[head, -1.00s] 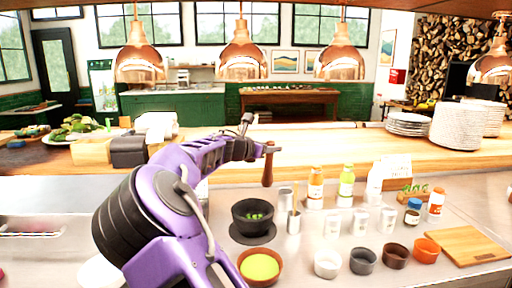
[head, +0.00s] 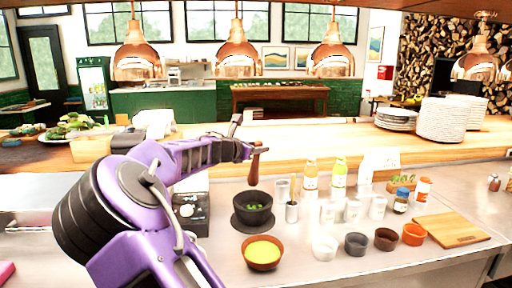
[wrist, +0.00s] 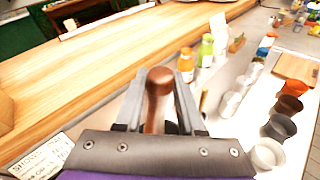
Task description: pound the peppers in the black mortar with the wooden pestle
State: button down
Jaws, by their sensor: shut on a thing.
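The black mortar (head: 252,211) stands on a dark round mat on the steel counter, with green peppers (head: 254,206) inside it. My gripper (head: 255,150) is shut on the wooden pestle (head: 254,170). The pestle hangs nearly upright above the mortar, its lower end apart from the rim and the peppers. In the wrist view the pestle (wrist: 157,98) sits between the two fingers of my gripper (wrist: 158,105), its rounded top toward the camera. The mortar is hidden in the wrist view.
A brown bowl of yellow contents (head: 263,252) stands close in front of the mortar. A steel cup (head: 291,211) and bottles (head: 310,175) stand to its right. Small bowls (head: 356,243) line the front, near a cutting board (head: 451,229). A dark box-like device (head: 190,212) stands left.

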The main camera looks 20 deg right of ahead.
aim_at(258, 169)
jog(key=shift+f+b, duration=3.15)
jog(key=shift+f, duration=0.65)
jog(key=c, duration=1.1)
grip_release()
jog(key=shift+c, duration=0.2)
grip_shut()
